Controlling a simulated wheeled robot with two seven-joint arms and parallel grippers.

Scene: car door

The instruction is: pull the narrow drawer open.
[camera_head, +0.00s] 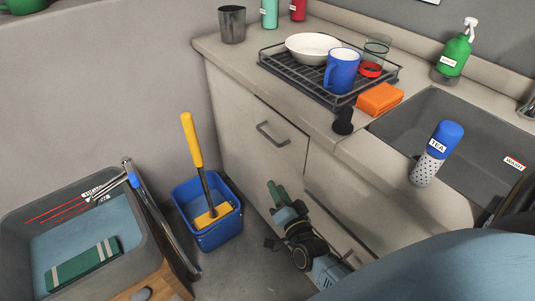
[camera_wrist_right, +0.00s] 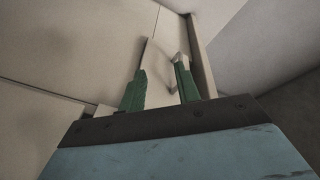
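A grey cabinet front (camera_head: 240,112) with a dark bar handle (camera_head: 272,137) is under the counter in the head view. I cannot tell for sure which panel is the narrow drawer. My right gripper (camera_head: 276,200) is low in front of the cabinet, below that handle. In the right wrist view its two green fingers (camera_wrist_right: 158,88) are apart, with a narrow pale panel (camera_wrist_right: 166,45) showing beyond and between them. A thin shape near the fingers is too blurred to name. No grasp is visible. My left gripper is not in view.
A blue bucket (camera_head: 215,235) and a grey tub (camera_head: 20,235) stand left of my gripper.

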